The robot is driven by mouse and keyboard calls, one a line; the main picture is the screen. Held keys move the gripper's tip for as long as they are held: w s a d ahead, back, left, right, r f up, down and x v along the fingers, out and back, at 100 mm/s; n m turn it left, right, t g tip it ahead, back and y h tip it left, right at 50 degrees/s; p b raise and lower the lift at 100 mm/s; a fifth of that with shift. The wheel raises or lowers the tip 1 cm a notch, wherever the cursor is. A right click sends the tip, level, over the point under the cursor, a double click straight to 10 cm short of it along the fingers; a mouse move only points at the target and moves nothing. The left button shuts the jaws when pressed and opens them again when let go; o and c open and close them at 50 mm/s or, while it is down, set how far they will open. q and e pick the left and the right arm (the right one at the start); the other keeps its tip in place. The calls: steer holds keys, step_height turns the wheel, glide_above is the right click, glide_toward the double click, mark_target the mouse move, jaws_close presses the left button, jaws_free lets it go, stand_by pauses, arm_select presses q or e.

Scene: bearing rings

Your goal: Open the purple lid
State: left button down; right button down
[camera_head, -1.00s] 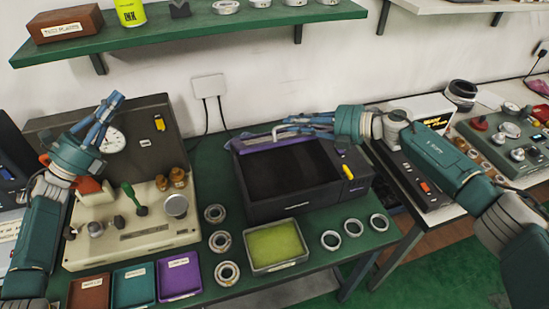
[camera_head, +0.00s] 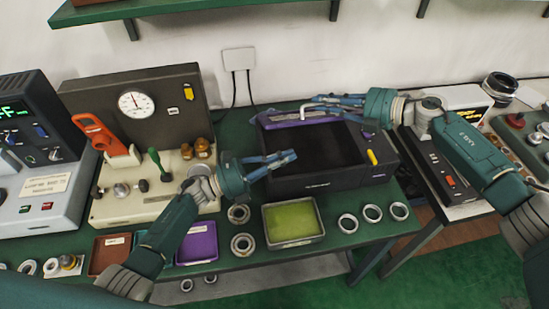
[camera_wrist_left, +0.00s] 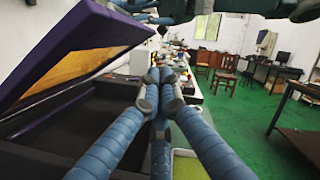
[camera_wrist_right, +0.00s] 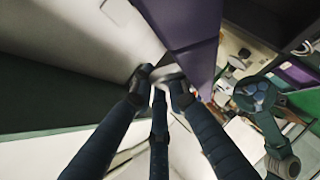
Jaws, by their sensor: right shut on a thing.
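The purple lid (camera_head: 290,119) of the dark box (camera_head: 335,182) stands raised at the box's back edge; the box's dark inside shows. In the left wrist view the lid (camera_wrist_left: 66,45) is tilted up, with a yellowish panel on its underside. My right gripper (camera_head: 312,103) is shut on the lid's pale handle (camera_wrist_right: 166,74), beside the purple lid (camera_wrist_right: 192,25) in the right wrist view. My left gripper (camera_head: 294,157) is over the left front part of the box. Its fingertips meet in the left wrist view (camera_wrist_left: 160,80), with nothing seen between them.
A tray with a yellow-green pad (camera_head: 292,222) stands before the box, with metal rings (camera_head: 372,212) on both sides. A beige control unit (camera_head: 140,200) with an orange handle (camera_head: 100,135) stands left. A green shelf (camera_head: 190,8) hangs above.

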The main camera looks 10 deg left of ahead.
arm_select(q)
steer(key=w+d+r, duration=0.3)
steer(key=w+r, duration=0.1)
steer(key=shift+w, duration=0.15)
steer(key=shift+d+r, duration=0.1)
